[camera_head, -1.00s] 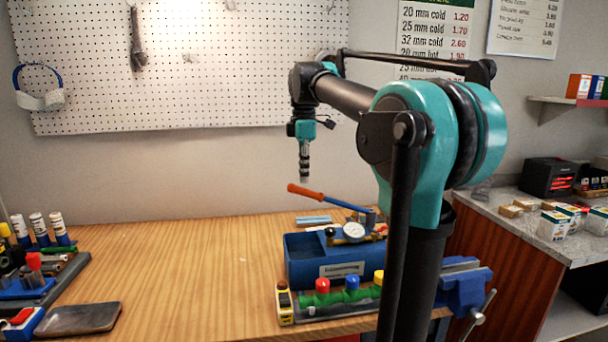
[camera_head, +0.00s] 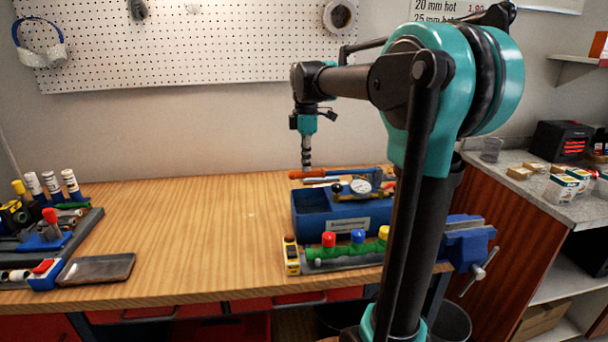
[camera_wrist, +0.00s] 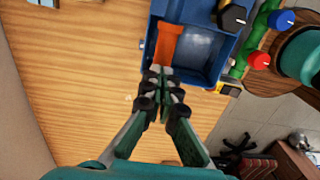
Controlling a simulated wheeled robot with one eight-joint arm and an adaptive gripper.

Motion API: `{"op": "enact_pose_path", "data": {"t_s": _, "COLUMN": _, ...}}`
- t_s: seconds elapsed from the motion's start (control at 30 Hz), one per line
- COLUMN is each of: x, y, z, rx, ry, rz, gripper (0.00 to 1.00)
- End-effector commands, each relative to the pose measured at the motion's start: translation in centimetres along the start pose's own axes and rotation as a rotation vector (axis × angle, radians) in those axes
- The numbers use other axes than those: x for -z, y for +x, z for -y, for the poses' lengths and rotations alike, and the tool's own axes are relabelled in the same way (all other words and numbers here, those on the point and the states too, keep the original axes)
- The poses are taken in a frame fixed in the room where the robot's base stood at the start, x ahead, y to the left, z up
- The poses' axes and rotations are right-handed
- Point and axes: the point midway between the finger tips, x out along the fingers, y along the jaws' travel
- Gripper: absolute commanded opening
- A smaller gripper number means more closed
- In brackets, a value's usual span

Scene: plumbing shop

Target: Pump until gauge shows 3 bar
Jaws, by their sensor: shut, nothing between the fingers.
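The blue test pump (camera_head: 312,226) stands on the wooden bench, an open box with a label on its front. Its lever has an orange handle (camera_head: 301,174) and a blue rod, and lies about level across the pump's back. The round white gauge (camera_head: 360,186) faces the head camera, but its reading is too small to tell. My gripper (camera_head: 306,166) points down with its fingers shut and empty, its tips at the orange handle. In the wrist view the tips (camera_wrist: 160,78) overlap the near end of the orange handle (camera_wrist: 168,45); contact is likely but not certain.
A green manifold (camera_head: 345,250) with red, blue and yellow caps lies before the pump, beside a yellow device (camera_head: 291,256). A blue vise (camera_head: 466,243) is at the bench's right edge. The bench middle is clear.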

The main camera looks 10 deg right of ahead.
Motion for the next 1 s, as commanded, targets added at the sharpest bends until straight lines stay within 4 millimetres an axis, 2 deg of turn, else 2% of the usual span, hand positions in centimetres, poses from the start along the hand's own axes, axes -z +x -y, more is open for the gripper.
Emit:
{"op": "enact_pose_path", "data": {"t_s": 0.13, "x": 0.3, "y": 1.8, "z": 0.0, "rx": 0.0, "ry": 0.0, "rz": -0.001, "gripper": 0.0}}
{"op": "enact_pose_path", "data": {"t_s": 0.27, "x": 0.3, "y": 1.4, "z": 0.0, "rx": 0.0, "ry": 0.0, "rz": -0.001, "gripper": 0.0}}
{"op": "enact_pose_path", "data": {"t_s": 0.8, "x": -1.2, "y": -7.9, "z": 0.0, "rx": 0.0, "ry": 0.001, "rz": -0.001, "gripper": 0.0}}
{"op": "enact_pose_path", "data": {"t_s": 1.0, "x": -1.6, "y": -10.3, "z": 0.0, "rx": 0.0, "ry": 0.0, "rz": -0.001, "gripper": 0.0}}
